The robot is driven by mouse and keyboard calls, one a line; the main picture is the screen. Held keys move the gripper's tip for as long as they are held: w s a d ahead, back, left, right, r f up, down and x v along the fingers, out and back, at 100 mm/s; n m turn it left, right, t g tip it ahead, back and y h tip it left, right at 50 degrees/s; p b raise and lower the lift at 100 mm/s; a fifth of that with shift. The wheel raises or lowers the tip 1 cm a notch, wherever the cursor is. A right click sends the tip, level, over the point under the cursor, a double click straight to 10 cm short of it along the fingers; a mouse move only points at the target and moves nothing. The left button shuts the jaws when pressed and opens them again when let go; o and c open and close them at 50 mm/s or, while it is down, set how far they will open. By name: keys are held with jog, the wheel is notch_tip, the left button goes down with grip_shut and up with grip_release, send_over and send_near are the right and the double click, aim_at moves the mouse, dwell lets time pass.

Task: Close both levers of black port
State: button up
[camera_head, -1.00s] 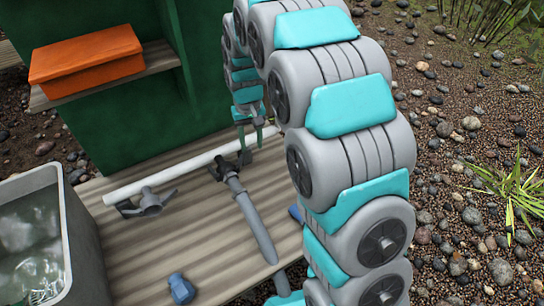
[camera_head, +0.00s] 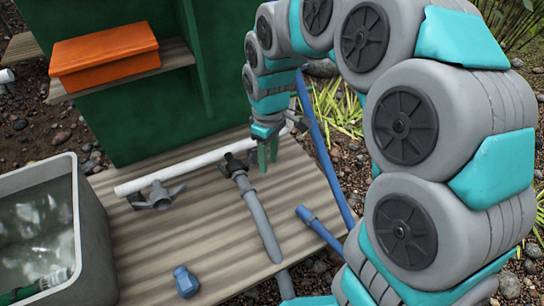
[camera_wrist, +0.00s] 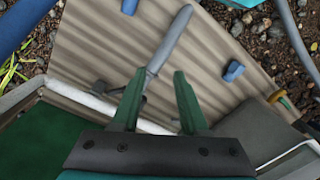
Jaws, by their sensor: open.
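The black port (camera_head: 235,168) sits on the white pipe with a grey hose (camera_head: 260,222) running from its front. Its dark levers stick out at its sides, but their exact positions are too small to tell. My gripper (camera_head: 268,157) is open and empty, just right of the port and apparently above the boards. In the wrist view my gripper (camera_wrist: 157,76) has its green fingers spread. The hose (camera_wrist: 170,42) reaches the port behind the left finger, which partly hides it; a dark lever-like part (camera_wrist: 98,88) shows further left.
A grey port (camera_head: 158,197) sits further left on the white pipe (camera_head: 190,169). A grey water tub (camera_head: 93,230) stands at left. A blue fitting (camera_head: 185,281), a short blue pipe (camera_head: 320,229) and a long blue hose (camera_head: 322,150) lie nearby. The green wall (camera_head: 120,120) rises behind.

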jog(key=m, duration=1.4)
send_near(251, 155)
jog(key=shift+s+d+f+t, duration=0.15)
jog(key=shift+s+f+t, duration=0.05)
jog(key=shift+s+t, duration=0.1)
jog(key=shift+w+a+f, duration=0.1)
jog(key=shift+a+f, duration=0.2)
notch_tip(251, 155, down, 8)
jog(key=shift+d+r, duration=0.1)
jog(key=shift+r, duration=0.1)
jog(key=shift+c, duration=0.3)
grip_shut()
